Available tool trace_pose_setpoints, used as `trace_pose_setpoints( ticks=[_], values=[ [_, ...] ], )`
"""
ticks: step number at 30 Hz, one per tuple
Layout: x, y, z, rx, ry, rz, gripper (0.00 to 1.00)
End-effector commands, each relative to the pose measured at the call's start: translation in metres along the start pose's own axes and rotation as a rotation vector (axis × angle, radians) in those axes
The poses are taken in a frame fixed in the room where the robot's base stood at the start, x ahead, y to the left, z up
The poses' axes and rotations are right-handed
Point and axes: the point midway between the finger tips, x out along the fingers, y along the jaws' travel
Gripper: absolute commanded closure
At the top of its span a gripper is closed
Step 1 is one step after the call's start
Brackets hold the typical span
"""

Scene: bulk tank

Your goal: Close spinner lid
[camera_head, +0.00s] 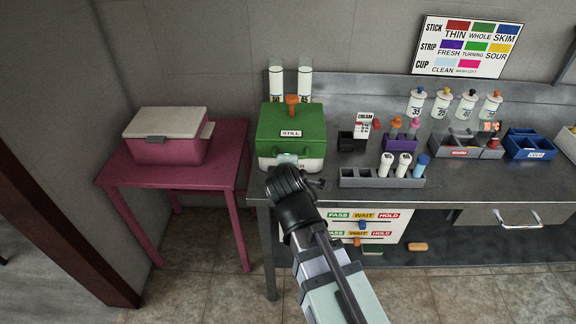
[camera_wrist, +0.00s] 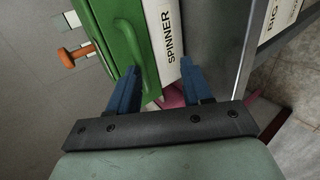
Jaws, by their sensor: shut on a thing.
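The spinner is a box with a white body (camera_wrist: 162,35) marked SPINNER and a green lid (camera_head: 290,119) labelled STILL. The lid lies over the body, with no clear gap; I cannot tell whether it is fully seated. A green handle (camera_wrist: 138,52) on the lid's front shows in the wrist view. In the head view my wrist hides part of the spinner's front.
A grey rack (camera_head: 381,178) with bottles is close on the right. A pink cooler (camera_head: 167,136) sits on a lower pink table (camera_head: 172,175) to the left.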

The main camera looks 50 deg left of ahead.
Motion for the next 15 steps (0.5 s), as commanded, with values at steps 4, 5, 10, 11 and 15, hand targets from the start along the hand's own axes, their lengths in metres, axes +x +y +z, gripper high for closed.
trace_pose_setpoints(
  ticks=[4,5,10,11,15],
  values=[
    [-0.025,-0.004,0.001,0.0,0.002,0.0,0.62],
    [-0.029,-0.004,0.001,0.0,0.002,0.001,0.62],
    [-0.05,-0.002,0.0,-0.001,0.004,0.005,0.62],
    [-0.052,-0.002,0.0,-0.001,0.004,0.005,0.62],
    [-0.058,-0.001,0.0,-0.001,0.004,0.005,0.62]
  ],
)
